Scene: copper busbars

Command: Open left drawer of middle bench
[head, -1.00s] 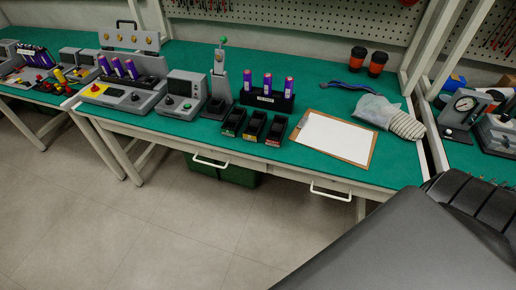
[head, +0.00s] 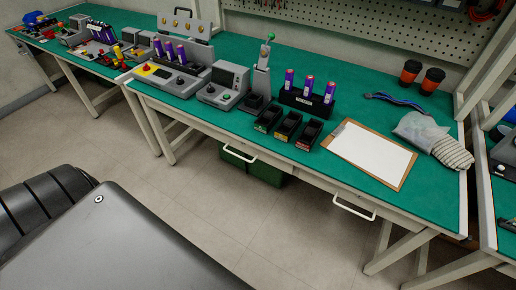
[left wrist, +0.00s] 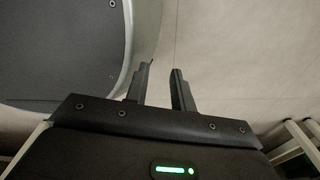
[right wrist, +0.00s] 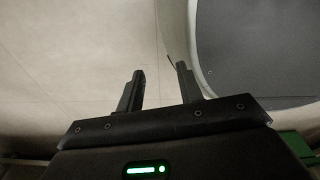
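The middle bench (head: 300,175) has a green top and a pale frame. Its left drawer handle (head: 240,153) is a pale bar on the front edge, and that drawer looks shut. A second handle (head: 354,207) sits further right on the same edge. My left gripper (left wrist: 163,72) is open and empty in the left wrist view, above bare floor. My right gripper (right wrist: 160,70) is open and empty in the right wrist view, also above floor. Neither gripper shows in the head view, and no handle shows in the wrist views.
A green bin (head: 265,170) stands under the bench below the left handle. A clipboard (head: 400,178), black trays (head: 288,125), a grey device (head: 228,85) and a glove (head: 452,152) lie on top. Another bench adjoins at the right. The floor (head: 200,215) in front is clear.

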